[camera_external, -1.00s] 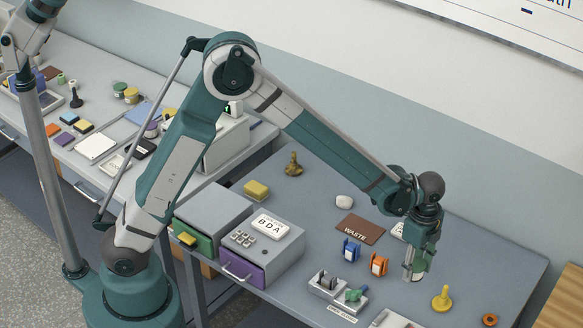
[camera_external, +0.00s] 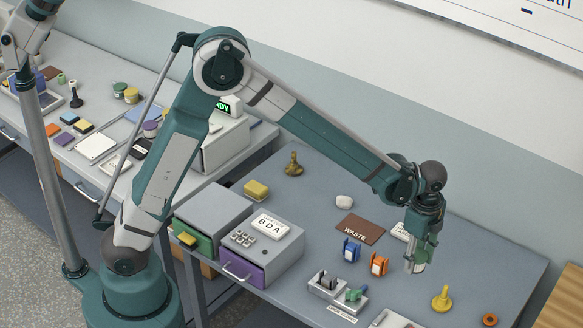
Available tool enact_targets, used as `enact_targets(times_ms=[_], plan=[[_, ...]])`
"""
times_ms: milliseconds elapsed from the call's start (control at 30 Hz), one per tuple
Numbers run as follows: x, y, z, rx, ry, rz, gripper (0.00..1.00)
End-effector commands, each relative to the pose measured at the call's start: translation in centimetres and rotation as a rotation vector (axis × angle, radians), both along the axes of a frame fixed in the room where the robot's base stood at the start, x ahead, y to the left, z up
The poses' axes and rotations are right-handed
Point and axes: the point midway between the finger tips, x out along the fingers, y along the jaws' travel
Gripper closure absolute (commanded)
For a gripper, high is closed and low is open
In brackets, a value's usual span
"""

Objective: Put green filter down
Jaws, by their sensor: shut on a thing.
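My gripper (camera_external: 415,262) points down at the right part of the near table. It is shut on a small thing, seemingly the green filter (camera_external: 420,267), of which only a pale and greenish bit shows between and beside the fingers. The fingers hide most of it. I cannot tell whether it touches the tabletop.
A brown WASTE mat (camera_external: 360,229), a blue bobbin (camera_external: 351,250) and an orange bobbin (camera_external: 379,264) lie left of my gripper. A grey tray (camera_external: 337,291) holds a green piece (camera_external: 356,294). A yellow peg (camera_external: 441,298) stands to the lower right.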

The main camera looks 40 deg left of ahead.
Motion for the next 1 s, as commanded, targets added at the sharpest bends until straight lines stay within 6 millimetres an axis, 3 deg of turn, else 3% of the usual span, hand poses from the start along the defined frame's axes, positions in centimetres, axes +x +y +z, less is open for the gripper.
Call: enact_targets(times_ms=[267,467,667,1000], plan=[[0.1,0.1,0.0,0.0,0.0,0.001,0.77],[0.7,1.2,0.0,0.0,0.0,0.018,0.77],[2.2,4.3,0.1,0.0,0.0,0.065,0.77],[5.4,12.8,0.2,0.0,0.0,0.189,0.77]])
